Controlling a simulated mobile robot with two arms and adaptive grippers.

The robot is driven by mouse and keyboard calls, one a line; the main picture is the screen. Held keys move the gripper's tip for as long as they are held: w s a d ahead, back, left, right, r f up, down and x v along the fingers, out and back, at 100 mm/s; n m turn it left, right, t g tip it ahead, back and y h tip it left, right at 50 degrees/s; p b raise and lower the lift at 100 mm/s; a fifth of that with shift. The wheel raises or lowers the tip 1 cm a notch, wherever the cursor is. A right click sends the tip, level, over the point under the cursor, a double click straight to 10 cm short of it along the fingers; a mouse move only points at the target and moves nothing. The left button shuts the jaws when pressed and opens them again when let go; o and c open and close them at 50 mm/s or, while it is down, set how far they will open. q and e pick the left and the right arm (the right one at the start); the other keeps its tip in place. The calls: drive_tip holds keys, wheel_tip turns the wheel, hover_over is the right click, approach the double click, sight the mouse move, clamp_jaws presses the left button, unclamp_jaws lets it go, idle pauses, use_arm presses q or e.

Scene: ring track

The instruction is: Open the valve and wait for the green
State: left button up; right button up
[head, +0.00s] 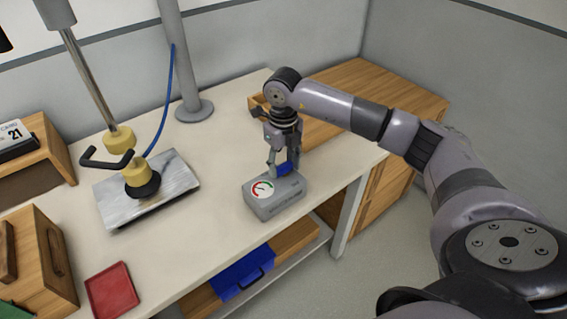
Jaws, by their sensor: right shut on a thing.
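A grey box (275,203) with a round gauge (262,189) stands on the table, right of centre. The gauge face is white with red and green parts; its exact needle reading is too small to tell. A blue valve handle (285,169) sits on top of the box. My right gripper (284,166) points down from above and is shut on the blue handle, its fingers partly hiding it. My left gripper is not in view.
A metal plate (175,181) with a yellow-fitted pole and black handle stands at left. A grey post (190,100) with a blue cable is behind. A red tray (111,291) and wooden boxes (38,262) are at front left. A blue bin (240,275) sits below.

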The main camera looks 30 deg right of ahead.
sight(283, 165)
idle(0.3)
drive_tip(key=o, duration=1.2)
drive_tip(key=shift+c, duration=0.2)
wheel_tip(283, 165, up, 12)
